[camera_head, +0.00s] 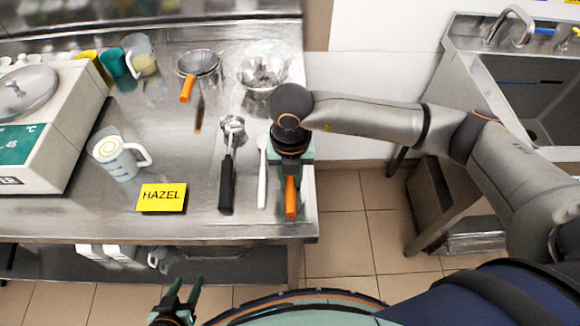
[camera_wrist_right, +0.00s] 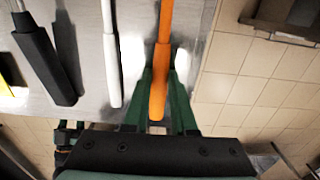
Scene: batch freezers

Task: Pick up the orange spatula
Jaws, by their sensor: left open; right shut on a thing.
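The orange spatula (camera_head: 291,198) is at the right end of the steel table, its orange handle pointing toward the front edge. My right gripper (camera_head: 290,170) is over it from above and hides its far part in the head view. In the right wrist view the orange handle (camera_wrist_right: 160,75) runs between the two green fingers of my right gripper (camera_wrist_right: 163,95), which are shut on it. I cannot tell whether the spatula touches the table. My left gripper (camera_head: 187,288) is open and empty, low in front of the table.
Left of the spatula lie a white spatula (camera_head: 262,172) and a black-handled tool (camera_head: 227,180). A yellow HAZEL card (camera_head: 162,198), a white jug (camera_head: 120,158) and a strainer with an orange handle (camera_head: 198,65) are also on the table. A sink (camera_head: 530,90) stands at the right.

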